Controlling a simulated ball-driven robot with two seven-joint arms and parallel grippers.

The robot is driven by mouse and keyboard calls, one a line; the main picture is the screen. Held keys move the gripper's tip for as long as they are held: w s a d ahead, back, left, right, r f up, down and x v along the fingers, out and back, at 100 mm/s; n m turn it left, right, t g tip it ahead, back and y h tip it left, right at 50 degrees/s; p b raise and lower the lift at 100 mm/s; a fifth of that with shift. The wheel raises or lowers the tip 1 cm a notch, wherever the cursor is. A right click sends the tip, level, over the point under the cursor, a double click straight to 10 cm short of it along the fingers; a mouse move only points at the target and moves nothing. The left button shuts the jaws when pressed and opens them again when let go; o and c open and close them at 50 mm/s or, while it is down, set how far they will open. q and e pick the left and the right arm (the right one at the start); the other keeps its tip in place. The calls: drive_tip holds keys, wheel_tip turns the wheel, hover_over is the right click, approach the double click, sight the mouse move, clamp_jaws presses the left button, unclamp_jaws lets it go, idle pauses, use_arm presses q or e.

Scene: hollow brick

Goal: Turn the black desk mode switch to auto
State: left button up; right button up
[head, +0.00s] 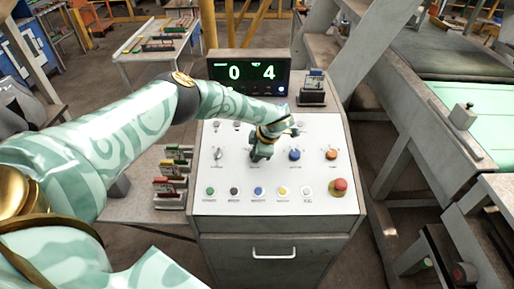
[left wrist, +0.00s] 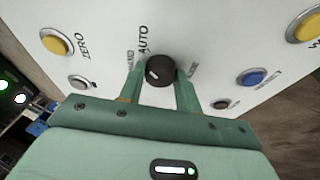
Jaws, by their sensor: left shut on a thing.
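The black mode switch (left wrist: 159,70) is a round knob on the white desk panel (head: 330,200), with the label AUTO printed beside it at upper left in the left wrist view. Another label to its left and one to its right are partly covered by my fingers. My left gripper (left wrist: 160,88) is shut on the knob, with one green finger on each side. A small pale mark shows on the knob, but I cannot tell which label it points to. In the head view my left gripper (head: 262,150) hides the knob. My right gripper is not in view.
A blue knob (head: 294,155), an orange knob (head: 331,154) and a red mushroom button (head: 339,187) sit right of my gripper. A row of coloured buttons (head: 258,191) lines the panel front. A display (head: 248,74) reading 0 4 stands behind. Colored blocks (head: 172,178) stand at left.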

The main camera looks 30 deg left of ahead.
use_arm(q)
drive_tip(key=shift+r+m, duration=0.1)
drive_tip(key=shift+m, duration=0.5)
drive_tip(key=shift+p, duration=0.3)
drive_tip(key=o, duration=1)
drive_tip(key=shift+c, duration=0.2)
drive_tip(key=shift+d, duration=0.1)
drive_tip(key=b+v, duration=0.1)
drive_tip(key=v, duration=1.5)
drive_tip(key=shift+s+d, duration=0.2)
drive_tip(key=shift+s, duration=0.05)
